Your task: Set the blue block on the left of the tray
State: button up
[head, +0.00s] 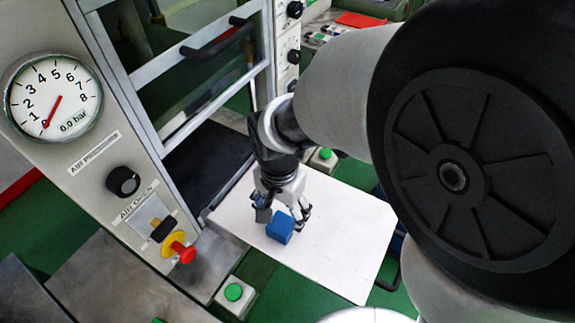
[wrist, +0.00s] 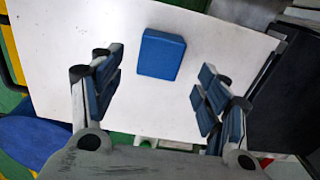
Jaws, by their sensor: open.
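The blue block (head: 280,227) sits on the white tray (head: 335,250) in the head view, toward the tray's left part. In the wrist view the blue block (wrist: 161,54) lies on the white tray (wrist: 60,50), ahead of the fingertips. My gripper (head: 283,213) is above the tray beside the block. In the wrist view my gripper (wrist: 158,88) is open, with blue-padded fingers on both sides and nothing between them but the view of the block beyond. I cannot tell the exact height of the fingers above the tray.
A panel with a pressure gauge (head: 54,96) at 0.0 bar, a black knob (head: 123,181) and a red emergency button (head: 184,252) stands at the left. Green push-buttons (head: 234,292) sit near the tray. Much of the tray's right side is bare.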

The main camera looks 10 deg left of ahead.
aim_at(281, 225)
jog(key=s+d+r+n+t+p, duration=0.1)
jog(key=s+d+r+n+t, duration=0.1)
jog(key=d+r, duration=1.05)
jog(key=s+d+r+n+t, duration=0.2)
jog(key=s+d+r, duration=0.3)
jog(key=s+d, duration=0.2)
jog(key=shift+s+d+n+t, duration=0.15)
jog(key=shift+d+n+t, duration=0.15)
jog(key=shift+d, duration=0.2)
